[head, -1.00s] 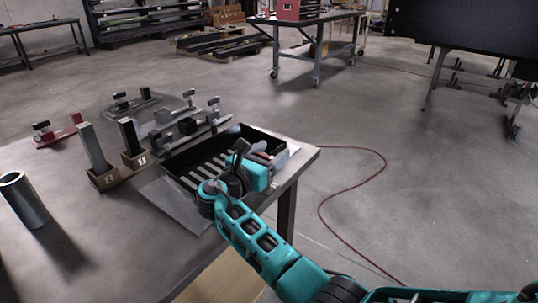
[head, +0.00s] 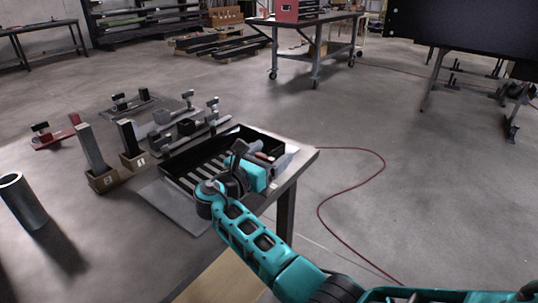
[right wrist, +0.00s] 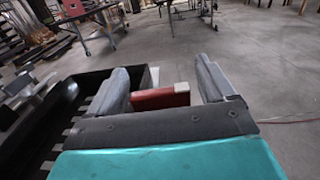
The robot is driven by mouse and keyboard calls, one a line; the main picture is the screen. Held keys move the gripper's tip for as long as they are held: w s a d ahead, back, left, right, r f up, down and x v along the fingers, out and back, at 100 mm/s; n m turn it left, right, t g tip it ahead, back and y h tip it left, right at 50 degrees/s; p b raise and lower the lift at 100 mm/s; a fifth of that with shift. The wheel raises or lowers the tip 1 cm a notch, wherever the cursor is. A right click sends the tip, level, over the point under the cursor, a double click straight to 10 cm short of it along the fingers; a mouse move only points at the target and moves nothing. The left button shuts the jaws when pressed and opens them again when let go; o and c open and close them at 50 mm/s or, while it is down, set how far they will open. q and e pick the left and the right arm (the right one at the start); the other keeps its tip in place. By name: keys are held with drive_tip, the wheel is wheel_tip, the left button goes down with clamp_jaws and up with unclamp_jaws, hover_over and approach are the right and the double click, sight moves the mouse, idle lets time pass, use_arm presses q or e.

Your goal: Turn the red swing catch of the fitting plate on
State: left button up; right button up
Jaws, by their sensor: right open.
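My right gripper (head: 272,159) is over the right end of the black slatted tray at the table corner. In the right wrist view its two grey fingers (right wrist: 163,88) are apart. A red block with a pale end (right wrist: 160,98) shows between them; a gap shows on its right, and contact on its left cannot be told. I cannot tell whether this block is the swing catch. At the far left of the table lies a red fitting (head: 57,138) with a dark clamp head and a red upright end. My left gripper is out of view.
The black tray (head: 180,183) also shows in the right wrist view (right wrist: 62,112). Grey clamp fixtures (head: 178,132) stand behind it. Two numbered brown holders (head: 103,180) with upright bars and a metal cylinder (head: 22,200) stand left. Floor right of the table is open, with a red hose.

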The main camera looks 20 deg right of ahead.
drive_tip(key=v, duration=1.2)
drive_tip(key=shift+s+a, duration=0.2)
drive_tip(key=shift+a, duration=0.2)
